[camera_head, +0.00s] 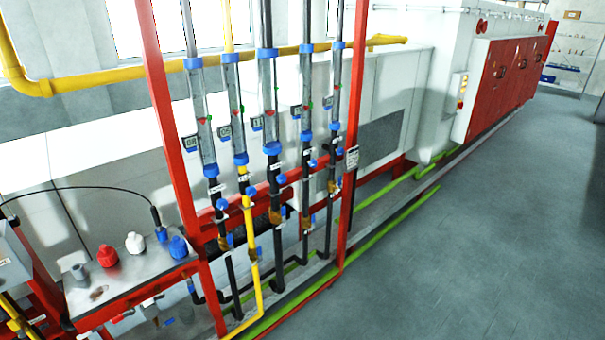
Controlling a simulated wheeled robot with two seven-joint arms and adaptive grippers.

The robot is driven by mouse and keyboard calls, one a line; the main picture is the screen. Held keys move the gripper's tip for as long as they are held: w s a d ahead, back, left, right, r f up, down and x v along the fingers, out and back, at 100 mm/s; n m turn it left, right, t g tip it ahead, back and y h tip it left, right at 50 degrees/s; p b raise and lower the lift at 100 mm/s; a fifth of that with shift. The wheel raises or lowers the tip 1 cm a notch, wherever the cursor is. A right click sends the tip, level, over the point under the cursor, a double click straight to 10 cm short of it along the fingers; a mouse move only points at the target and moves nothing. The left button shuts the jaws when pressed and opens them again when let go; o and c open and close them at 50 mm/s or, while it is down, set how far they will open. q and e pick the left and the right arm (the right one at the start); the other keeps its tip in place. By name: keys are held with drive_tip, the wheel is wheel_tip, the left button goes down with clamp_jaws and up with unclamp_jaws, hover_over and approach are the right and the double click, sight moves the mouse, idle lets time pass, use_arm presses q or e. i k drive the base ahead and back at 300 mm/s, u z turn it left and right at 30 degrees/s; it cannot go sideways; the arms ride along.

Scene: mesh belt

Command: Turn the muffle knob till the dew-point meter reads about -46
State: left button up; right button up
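Several clear flow tubes with blue end fittings stand upright in a red frame (166,120). Small blue knobs sit low on the pipes, among them a left one (221,204) and a middle one (281,179). Small dark number tags hang beside the tubes, such as a left tag (191,143); their digits are too small to read surely. I cannot tell which knob is the muffle knob. No display that I can read as the dew-point meter shows; a grey box (8,262) is cut off at the left edge. Neither of my grippers is in view.
A metal shelf (130,270) at lower left bears red, white and blue caps and a cable-fed probe (159,222). A yellow pipe (120,75) runs behind the frame. Green rails (395,217) lie low along the machine. The grey floor (480,230) at right is clear.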

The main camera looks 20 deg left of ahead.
sight(282, 179)
drive_tip(key=u, duration=0.3)
drive_tip(key=i, duration=0.6)
drive_tip(key=u, duration=0.6)
